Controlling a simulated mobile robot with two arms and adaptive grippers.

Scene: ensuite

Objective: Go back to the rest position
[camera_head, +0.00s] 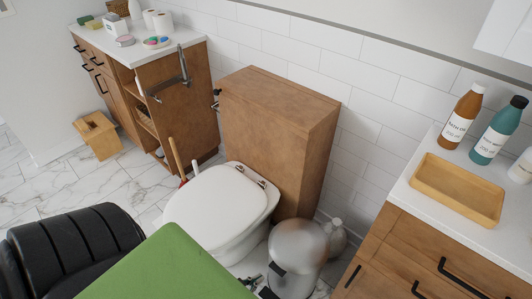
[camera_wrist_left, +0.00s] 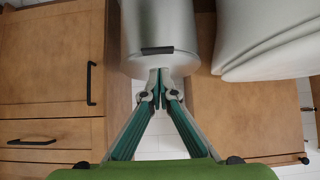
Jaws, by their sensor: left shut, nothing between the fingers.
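My left gripper (camera_wrist_left: 160,82) is shut and empty in the left wrist view, its green-padded fingers meeting at the tips just in front of the metal bin (camera_wrist_left: 160,22); I cannot tell whether they touch it. In the head view only a small part of the left gripper (camera_head: 258,284) shows, at the bottom beside the bin (camera_head: 296,255), past the end of my green arm link. The white toilet (camera_head: 215,205) is to the left of the bin, lid down. My right gripper is not in view.
A wooden drawer cabinet (camera_head: 440,262) with a tray (camera_head: 458,190) and bottles stands at right. A wooden cistern box (camera_head: 275,130) is behind the toilet.

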